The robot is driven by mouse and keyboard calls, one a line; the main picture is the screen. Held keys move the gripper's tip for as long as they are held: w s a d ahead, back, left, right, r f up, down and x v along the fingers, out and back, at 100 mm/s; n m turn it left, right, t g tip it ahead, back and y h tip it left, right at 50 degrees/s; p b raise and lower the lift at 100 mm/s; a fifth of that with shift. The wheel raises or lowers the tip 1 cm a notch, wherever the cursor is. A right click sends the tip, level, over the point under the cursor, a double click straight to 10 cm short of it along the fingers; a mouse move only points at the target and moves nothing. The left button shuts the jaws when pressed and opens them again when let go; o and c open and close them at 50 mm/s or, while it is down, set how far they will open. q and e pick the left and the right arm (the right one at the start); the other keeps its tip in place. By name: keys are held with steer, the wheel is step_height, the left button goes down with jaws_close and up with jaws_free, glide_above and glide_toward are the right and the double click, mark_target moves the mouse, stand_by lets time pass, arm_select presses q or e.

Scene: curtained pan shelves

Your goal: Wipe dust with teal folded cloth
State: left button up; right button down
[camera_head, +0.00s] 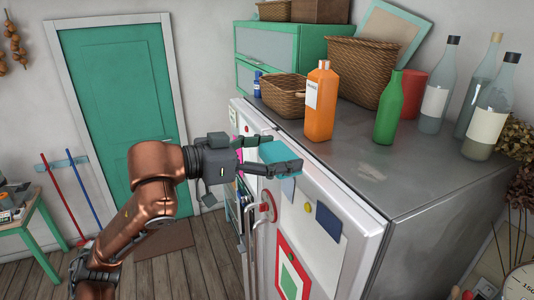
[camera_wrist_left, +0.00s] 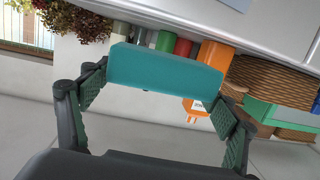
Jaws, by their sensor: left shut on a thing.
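The teal folded cloth (camera_head: 280,152) is held between the fingers of my left gripper (camera_head: 277,155), just off the front edge of the grey metal fridge top (camera_head: 330,165). In the left wrist view the cloth (camera_wrist_left: 165,70) spans the gap between the two fingers of my left gripper (camera_wrist_left: 162,105). A pale dust patch (camera_head: 371,172) lies on the fridge top to the right of the cloth, and the two are apart. My right gripper is not in view.
An orange bottle (camera_head: 320,105), a green bottle (camera_head: 387,110), wicker baskets (camera_head: 284,95) and clear bottles (camera_head: 490,115) stand along the back of the fridge top. Its front part around the dust is clear. Papers and magnets cover the white fridge door (camera_head: 330,270).

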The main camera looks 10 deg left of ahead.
arm_select(q)
glide_above(353, 161)
steer(key=v, duration=0.2)
step_height(353, 161, down, 2)
steer(key=shift+a+f, duration=0.1)
steer(key=shift+f, duration=0.1)
steer(key=shift+x, duration=1.05)
steer(key=shift+f+b, duration=0.45)
steer(key=shift+f, duration=0.55)
steer(key=shift+s, duration=0.15)
